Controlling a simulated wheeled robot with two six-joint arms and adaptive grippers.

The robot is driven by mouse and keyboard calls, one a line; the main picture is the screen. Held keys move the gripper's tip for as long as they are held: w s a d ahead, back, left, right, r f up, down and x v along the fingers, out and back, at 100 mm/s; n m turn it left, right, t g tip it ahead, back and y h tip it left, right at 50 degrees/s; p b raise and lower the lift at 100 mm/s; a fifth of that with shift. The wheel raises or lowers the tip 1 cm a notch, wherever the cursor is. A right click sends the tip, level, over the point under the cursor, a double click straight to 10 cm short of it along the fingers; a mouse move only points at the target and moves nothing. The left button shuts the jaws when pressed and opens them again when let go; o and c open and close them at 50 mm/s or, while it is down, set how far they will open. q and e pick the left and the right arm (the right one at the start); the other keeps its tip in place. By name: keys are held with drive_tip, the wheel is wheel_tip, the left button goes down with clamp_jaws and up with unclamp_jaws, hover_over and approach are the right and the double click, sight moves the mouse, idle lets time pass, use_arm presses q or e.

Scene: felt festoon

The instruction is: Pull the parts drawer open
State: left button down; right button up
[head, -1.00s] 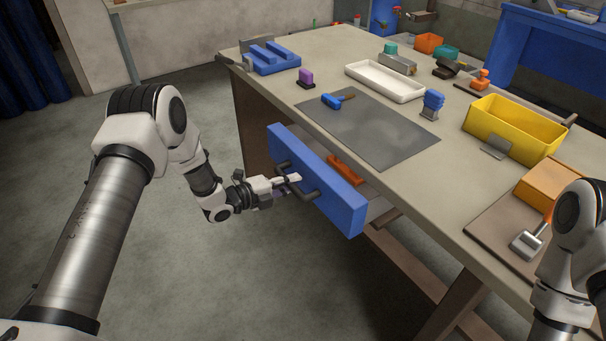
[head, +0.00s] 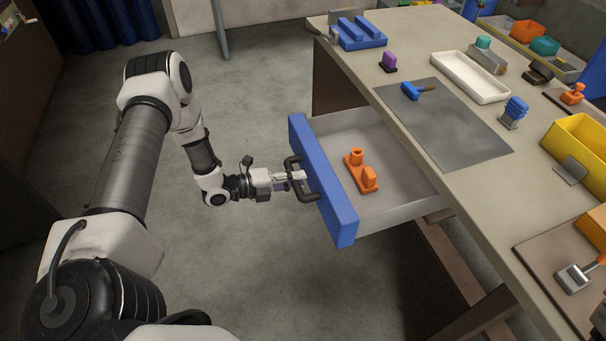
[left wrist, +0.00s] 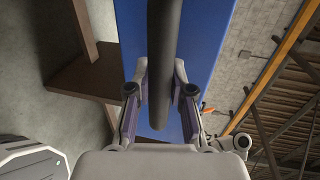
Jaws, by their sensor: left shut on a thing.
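The parts drawer (head: 385,200) stands out from the side of the workbench, with its grey inside and side wall showing. Its blue front (head: 322,185) carries a dark bar handle (head: 296,165). My left gripper (head: 299,176) is shut on the handle from the left. In the left wrist view the handle (left wrist: 163,60) runs between the two fingers of the left gripper (left wrist: 160,90), in front of the blue panel (left wrist: 205,40). An orange part (head: 360,172) with two upright pieces lies in the drawer. My right gripper is out of view.
The workbench top (head: 420,50) holds a grey mat (head: 445,130), a blue-handled tool (head: 411,91), a white tray (head: 470,77), a yellow bin (head: 585,145) and a blue block (head: 358,33). The floor (head: 250,260) around the drawer and left arm is clear.

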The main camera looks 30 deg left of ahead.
use_arm(q)
drive_tip(key=shift+s+f, duration=0.1)
drive_tip(key=shift+f, duration=0.05)
drive_tip(key=c, duration=1)
unclamp_jaws()
drive_tip(key=v, duration=1.2)
